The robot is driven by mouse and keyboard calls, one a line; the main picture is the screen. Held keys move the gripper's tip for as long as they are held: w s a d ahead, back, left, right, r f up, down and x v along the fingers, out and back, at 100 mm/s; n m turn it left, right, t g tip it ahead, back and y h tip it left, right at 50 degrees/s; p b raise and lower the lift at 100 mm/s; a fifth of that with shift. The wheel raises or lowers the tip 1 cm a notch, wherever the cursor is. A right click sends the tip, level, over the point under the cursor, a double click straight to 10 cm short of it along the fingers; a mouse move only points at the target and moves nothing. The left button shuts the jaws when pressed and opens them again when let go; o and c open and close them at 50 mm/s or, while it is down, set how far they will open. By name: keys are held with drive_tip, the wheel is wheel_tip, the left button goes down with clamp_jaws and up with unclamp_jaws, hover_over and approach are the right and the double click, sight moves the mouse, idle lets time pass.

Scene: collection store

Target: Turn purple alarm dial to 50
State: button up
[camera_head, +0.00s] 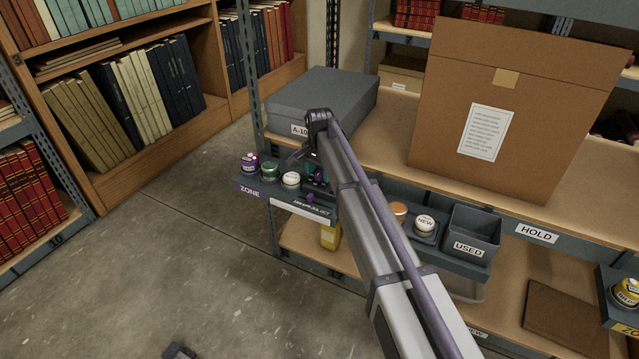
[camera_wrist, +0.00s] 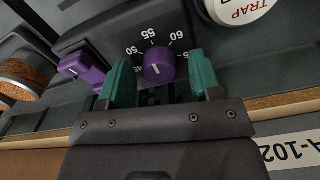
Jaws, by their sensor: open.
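The purple alarm dial (camera_wrist: 157,68) is a round knob on a dark panel, seen in the wrist view. White scale numbers 50, 55 and 60 show around its upper side; another number is partly covered by the right finger. A small pale mark shows on the knob's face, but I cannot read its setting. My gripper (camera_wrist: 162,72) is open, with one teal finger on each side of the dial and a visible gap to each. In the head view, my gripper (camera_head: 318,176) is at the shelf-edge panel, and my arm hides the dial.
A purple lever (camera_wrist: 84,68) stands left of the dial, with an orange-brown capped item (camera_wrist: 22,78) beyond it. A white TRAP lid (camera_wrist: 238,8) is close at upper right. A grey box (camera_head: 325,95), USED bin (camera_head: 472,238) and large carton (camera_head: 510,100) are nearby.

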drive_tip(key=shift+c, duration=0.4)
drive_tip(key=c, duration=0.9)
drive_tip(key=shift+o, duration=0.2)
drive_tip(key=shift+n, duration=0.3)
drive_tip(key=n, duration=0.9)
